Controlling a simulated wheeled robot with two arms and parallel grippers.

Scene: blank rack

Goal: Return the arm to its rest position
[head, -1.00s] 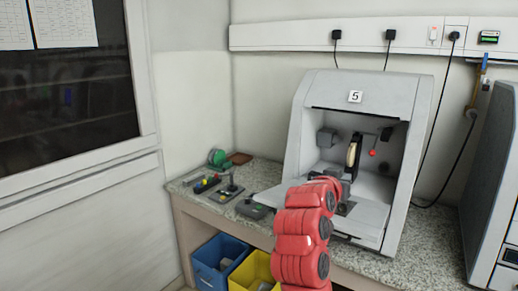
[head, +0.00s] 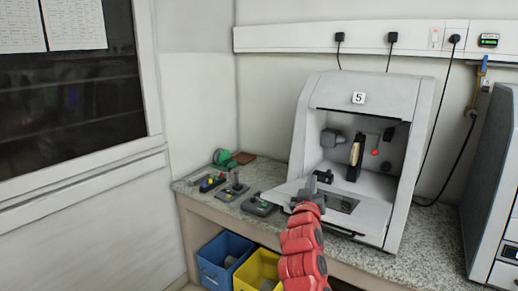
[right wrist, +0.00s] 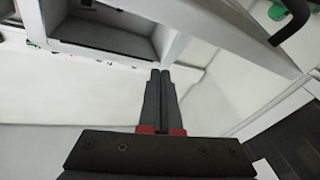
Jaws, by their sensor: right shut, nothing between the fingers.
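My right arm (head: 303,250), with red segments, comes up from the bottom of the head view. My right gripper (head: 311,188) is small and dark there, in front of the open machine's lower lip. In the right wrist view its two dark fingers (right wrist: 158,75) lie side by side, shut and empty. The white machine (head: 372,92) marked 5 stands open, with a pale disc (head: 354,153) on a dark holder inside. A red knob (head: 375,152) is to the disc's right. My left gripper is not in view.
Control boxes with levers (head: 232,190) stand on the speckled counter (head: 250,222) left of the machine. A blue bin (head: 212,276) and a yellow bin (head: 245,278) are below. Another grey machine (head: 488,190) is at the right edge. Air left of the machine is clear.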

